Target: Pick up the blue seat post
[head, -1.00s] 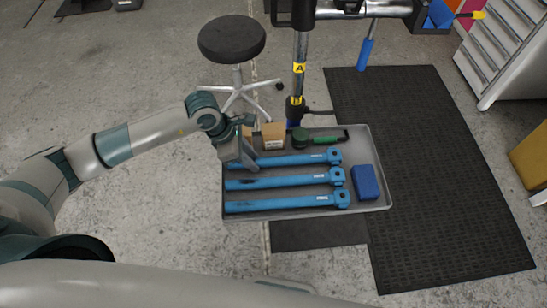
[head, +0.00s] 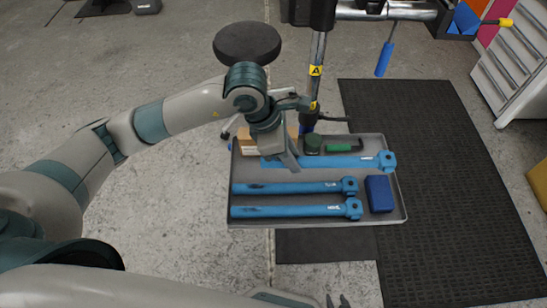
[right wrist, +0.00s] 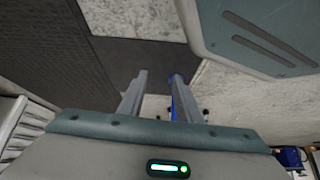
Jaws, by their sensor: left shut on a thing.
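Three blue seat posts lie roughly parallel in a grey tray in the head view: the far one (head: 340,161), the middle one (head: 290,188) and the near one (head: 285,211). My left gripper (head: 288,162) is shut on the far seat post toward its left end. That post sits further right than the other two, its clamp end near the tray's right wall. Whether it is clear of the tray floor is hard to tell. My right gripper (head: 338,301) is open and empty at the bottom edge; its fingers show apart in the right wrist view (right wrist: 157,95).
The tray (head: 300,222) also holds a blue box (head: 379,193), a dark green round item (head: 312,145), a green-handled tool (head: 345,148) and a cardboard box (head: 255,143). A stand pole (head: 317,75) and a black stool (head: 247,43) are behind. A black mat (head: 440,180) lies right.

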